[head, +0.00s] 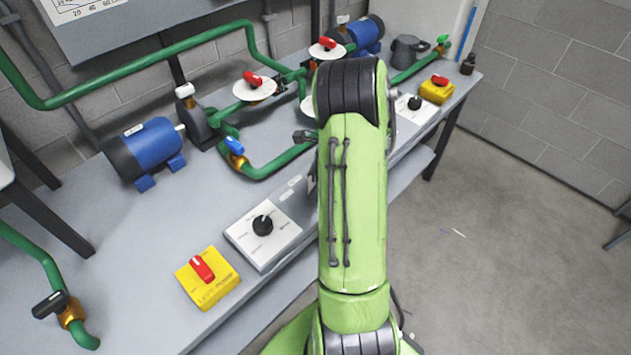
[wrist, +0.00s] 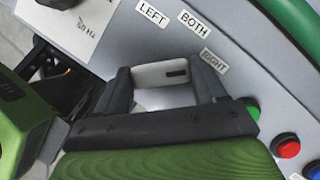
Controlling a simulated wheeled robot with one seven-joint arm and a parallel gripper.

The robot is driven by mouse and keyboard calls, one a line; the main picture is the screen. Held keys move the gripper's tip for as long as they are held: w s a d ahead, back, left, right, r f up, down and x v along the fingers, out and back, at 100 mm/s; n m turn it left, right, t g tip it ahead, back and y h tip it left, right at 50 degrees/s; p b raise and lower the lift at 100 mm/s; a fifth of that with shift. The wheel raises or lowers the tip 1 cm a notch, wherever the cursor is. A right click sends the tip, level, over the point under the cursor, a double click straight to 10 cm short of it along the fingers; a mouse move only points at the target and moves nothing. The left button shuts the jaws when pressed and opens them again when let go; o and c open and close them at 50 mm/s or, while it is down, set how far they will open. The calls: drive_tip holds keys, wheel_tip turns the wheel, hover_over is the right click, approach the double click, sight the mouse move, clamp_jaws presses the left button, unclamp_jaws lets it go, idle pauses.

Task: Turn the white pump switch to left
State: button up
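The white pump switch (wrist: 158,73) shows in the wrist view on a grey panel, its dark mark at the right end, towards the RIGHT label (wrist: 213,61). The LEFT label (wrist: 151,13) and BOTH label (wrist: 193,21) lie above it. My gripper (wrist: 163,82) is open, its dark fingers on either side of the switch, very close to its ends; I cannot tell whether they touch.
Green, red and blue buttons (wrist: 285,146) sit right of my gripper. A black knob (wrist: 62,3) and a green pipe (wrist: 296,25) are close by. On the bench are a blue motor (head: 148,148), pipes, valves, a black-knob box (head: 264,232) and a yellow box (head: 212,284).

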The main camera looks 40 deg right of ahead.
drive_tip(key=shift+c, duration=1.2)
drive_tip(key=shift+r+p, duration=0.1)
drive_tip(key=shift+p, duration=0.35)
drive_tip(key=n+g+p, duration=0.1)
drive_tip(key=n+p, duration=0.2)
drive_tip(key=shift+r+y, duration=0.1)
drive_tip(key=shift+y, duration=0.2)
drive_tip(key=n+g+p, duration=0.1)
drive_tip(key=n+p, duration=0.2)
drive_tip(key=n, duration=0.1)
drive_tip(key=shift+w+d+n+g+y+p, duration=0.1)
drive_tip(key=shift+w+n+g+y+p, duration=0.1)
drive_tip(key=shift+n+g+y+p, duration=0.15)
drive_tip(key=n+g+p, duration=0.1)
drive_tip(key=n+g, duration=0.1)
drive_tip(key=n, duration=0.2)
drive_tip(key=shift+w+n, duration=0.15)
drive_tip(key=shift+n, duration=0.1)
drive_tip(key=n+g+h, duration=0.1)
drive_tip(key=n, duration=0.4)
drive_tip(key=shift+w+f+n+g+h, duration=0.15)
drive_tip(key=shift+f+n+g+h, duration=0.05)
drive_tip(key=shift+n+g+h, duration=0.15)
drive_tip(key=o, duration=1)
